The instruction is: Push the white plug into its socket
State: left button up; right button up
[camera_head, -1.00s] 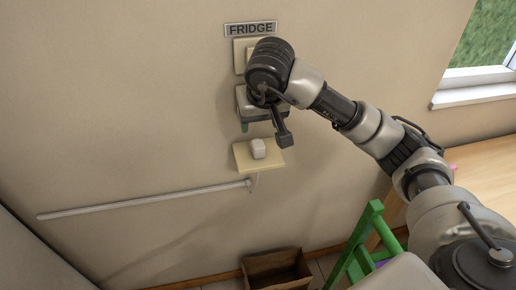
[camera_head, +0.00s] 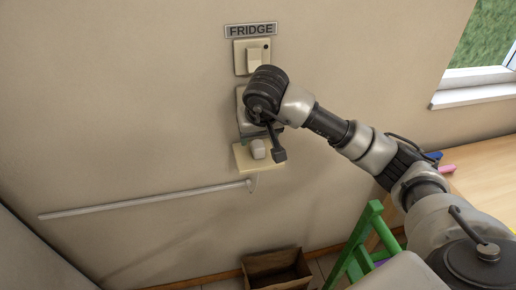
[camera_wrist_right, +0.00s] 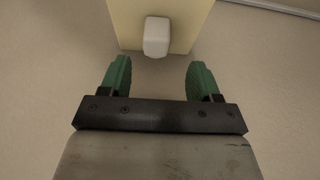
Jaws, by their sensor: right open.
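The small white plug (camera_head: 258,149) rests on a cream ledge (camera_head: 243,163) on the wall. In the right wrist view the plug (camera_wrist_right: 156,37) lies ahead of my right gripper (camera_wrist_right: 158,76), centred between its green fingers. The fingers are apart and empty, and the plug is beyond their tips. A cream plate (camera_head: 240,94), apparently the socket, is mostly hidden behind my right wrist. My left gripper is not in view.
A cream switch plate (camera_head: 239,58) sits under the FRIDGE sign (camera_head: 250,30). A white conduit (camera_head: 145,202) runs along the wall below left. A cardboard box (camera_head: 275,268) and a green frame (camera_head: 356,252) stand below. The wall to the left is clear.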

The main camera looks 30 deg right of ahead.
aim_at(259, 146)
jog(key=shift+s+p+x, duration=0.15)
jog(key=shift+p+x, duration=0.2)
jog(key=shift+x, duration=0.95)
jog(key=shift+s+p+x, duration=0.2)
jog(key=shift+p+x, duration=0.1)
jog(key=shift+x, duration=1.05)
jog(key=shift+d+f, duration=0.1)
jog(key=shift+d, duration=0.05)
jog(key=c, duration=1)
